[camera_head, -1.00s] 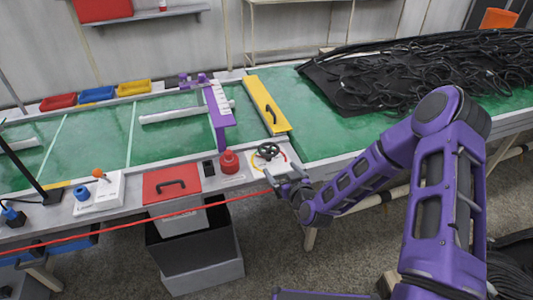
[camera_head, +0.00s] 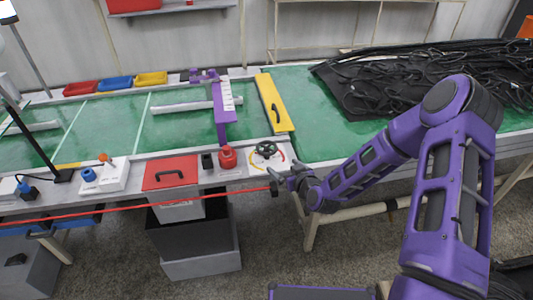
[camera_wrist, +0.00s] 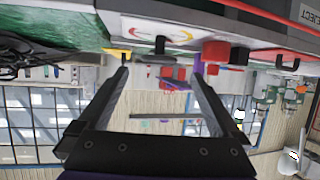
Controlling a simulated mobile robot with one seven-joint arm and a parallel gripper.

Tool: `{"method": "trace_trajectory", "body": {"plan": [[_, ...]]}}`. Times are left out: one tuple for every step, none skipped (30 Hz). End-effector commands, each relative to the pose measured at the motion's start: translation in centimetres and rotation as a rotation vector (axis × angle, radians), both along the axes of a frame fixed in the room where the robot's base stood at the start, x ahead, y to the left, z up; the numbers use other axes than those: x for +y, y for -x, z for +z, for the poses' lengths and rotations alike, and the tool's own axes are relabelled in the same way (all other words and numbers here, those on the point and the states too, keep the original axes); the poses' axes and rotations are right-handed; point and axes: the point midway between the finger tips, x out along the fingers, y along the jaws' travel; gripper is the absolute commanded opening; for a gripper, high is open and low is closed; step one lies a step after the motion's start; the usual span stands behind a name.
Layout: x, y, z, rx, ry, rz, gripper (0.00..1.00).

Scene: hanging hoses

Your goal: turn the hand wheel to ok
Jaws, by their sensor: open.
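The hand wheel (camera_head: 266,149) is black and small. It stands on the grey front ledge of the bench, over a coloured arc of red and yellow. My gripper (camera_head: 282,178) is just in front of and below it in the head view, apart from it. In the wrist view, which is upside down, the wheel (camera_wrist: 160,46) shows beyond the fingertips, between the two fingers. The open gripper (camera_wrist: 158,64) has nothing between its fingers. Any ok mark is too small to read.
A red knob (camera_head: 227,157) stands left of the wheel, then a red cover with a handle (camera_head: 171,172). A yellow plate with a handle (camera_head: 274,104) lies behind it. A red bar (camera_head: 130,208) runs along the front. Black hoses (camera_head: 400,80) pile up at right.

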Motion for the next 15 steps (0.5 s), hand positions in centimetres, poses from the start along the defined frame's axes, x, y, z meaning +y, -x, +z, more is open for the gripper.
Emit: {"method": "trace_trajectory", "body": {"plan": [[0.5, -0.8, -0.4, 0.0, -0.002, -0.001, 1.0], [0.7, -1.3, -0.6, -0.001, -0.002, 0.0, 1.0], [1.1, -2.0, -1.0, 0.0, -0.002, 0.0, 1.0], [1.4, -2.5, -1.2, -0.001, -0.003, 0.0, 1.0], [1.7, -3.1, -1.4, -0.002, -0.003, 0.001, 1.0], [2.1, -3.7, -1.8, -0.001, -0.003, 0.0, 1.0], [2.3, -4.3, -2.0, -0.002, -0.003, -0.001, 1.0], [2.6, -4.8, -2.3, -0.001, -0.003, 0.0, 1.0], [2.9, -5.4, -2.6, -0.001, -0.003, -0.001, 1.0], [3.2, -5.9, -2.8, -0.001, -0.002, -0.002, 1.0], [3.4, -6.4, -3.1, 0.0, -0.002, -0.001, 1.0], [3.8, -7.1, -3.3, -0.001, -0.002, -0.002, 1.0], [4.1, -7.5, -3.6, -0.001, -0.003, -0.001, 1.0], [4.3, -8.0, -3.8, 0.0, -0.002, -0.001, 1.0], [4.6, -8.7, -4.1, -0.001, -0.003, -0.002, 1.0]]}}
